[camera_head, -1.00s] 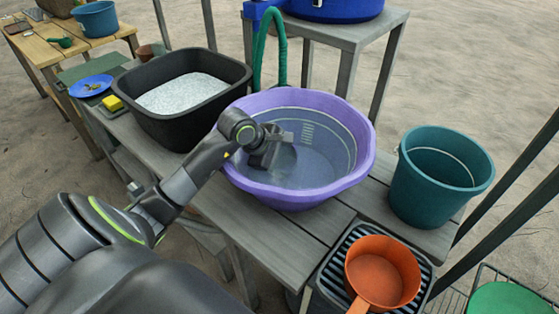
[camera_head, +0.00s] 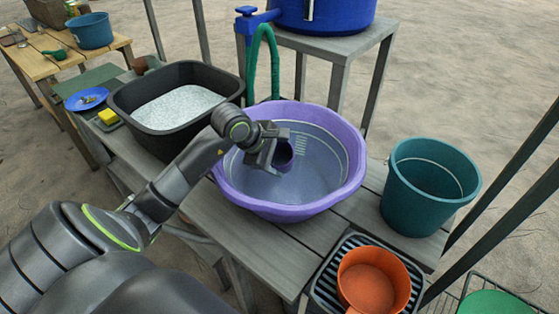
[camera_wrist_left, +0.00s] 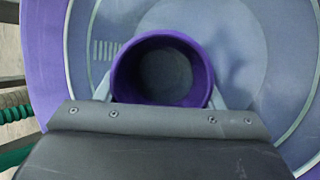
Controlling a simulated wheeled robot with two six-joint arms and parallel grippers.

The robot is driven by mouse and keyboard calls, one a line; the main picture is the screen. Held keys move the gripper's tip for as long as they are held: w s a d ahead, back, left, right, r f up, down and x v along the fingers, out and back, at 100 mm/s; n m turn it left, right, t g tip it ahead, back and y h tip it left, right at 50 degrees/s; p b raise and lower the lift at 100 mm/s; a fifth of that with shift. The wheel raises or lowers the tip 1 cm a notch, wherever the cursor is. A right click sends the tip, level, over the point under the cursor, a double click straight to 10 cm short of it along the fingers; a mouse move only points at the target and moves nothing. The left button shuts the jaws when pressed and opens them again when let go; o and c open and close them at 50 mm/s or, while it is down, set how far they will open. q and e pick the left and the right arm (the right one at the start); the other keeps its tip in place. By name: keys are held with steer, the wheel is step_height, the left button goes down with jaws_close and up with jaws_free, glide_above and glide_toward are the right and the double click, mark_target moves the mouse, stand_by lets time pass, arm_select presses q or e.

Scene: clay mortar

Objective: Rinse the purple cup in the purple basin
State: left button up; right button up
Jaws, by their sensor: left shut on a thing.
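The purple basin (camera_head: 345,185) stands on the grey table and holds clear water. The gripper is shut on the cup. In the left wrist view the cup (camera_wrist_left: 163,70) shows its round opening between the fingers, with the basin (camera_wrist_left: 55,60) behind it. I cannot tell whether the cup's bottom touches the water. My right gripper is not in view.
A black tub (camera_head: 143,148) of white granules stands left of the basin. A teal bucket (camera_head: 395,195) stands to the right. An orange pan (camera_head: 372,282) sits on a ribbed rack in front. A green hose (camera_head: 273,75) and blue barrel (camera_head: 340,15) are behind.

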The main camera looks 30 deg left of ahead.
arm_select(q)
step_height(320, 180, up, 14)
steer(key=p, duration=0.6)
stand_by(0.4)
steer(key=shift+f, duration=0.1)
stand_by(0.8)
step_height(320, 180, up, 5)
steer(key=n+g+h+p, duration=0.15)
steer(key=g+p, duration=0.35)
steer(key=p, duration=1.6)
glide_above(281, 146)
steer(key=shift+w+a+f, duration=0.1)
steer(key=shift+w+f, duration=0.05)
steer(key=shift+w, duration=0.1)
steer(key=shift+f, duration=0.15)
